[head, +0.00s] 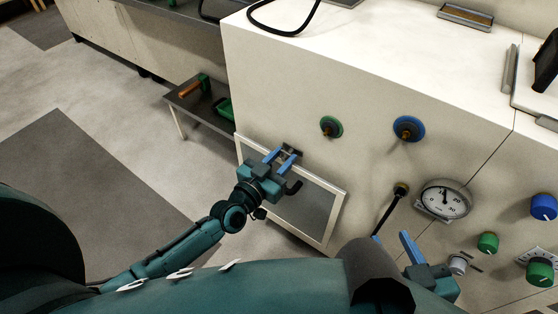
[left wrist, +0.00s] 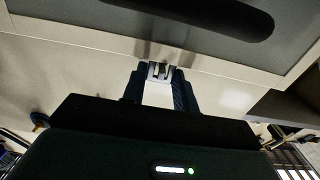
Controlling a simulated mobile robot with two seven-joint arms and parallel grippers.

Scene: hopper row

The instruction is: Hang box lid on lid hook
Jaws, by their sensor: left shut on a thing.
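A framed panel with a pale rim (head: 332,227) and grey middle, which I take for the box lid, stands against the lower front of the cream machine; its pale rim also shows in the left wrist view (left wrist: 75,45). A dark handle crosses its grey face. My left gripper (head: 284,157) is shut at its top edge, with the fingertips (left wrist: 160,70) around a small metal part there. The fingers hide most of what they grip. My right gripper (head: 393,238) is open, its blue fingers apart. I cannot pick out the lid hook with certainty.
The machine front (head: 300,90) carries a green-ringed peg (head: 331,127), a blue-ringed peg (head: 408,128), a black lever (head: 389,210), a dial (head: 445,199) and several knobs. A low shelf (head: 195,105) with tools stands behind left. The floor at left is clear.

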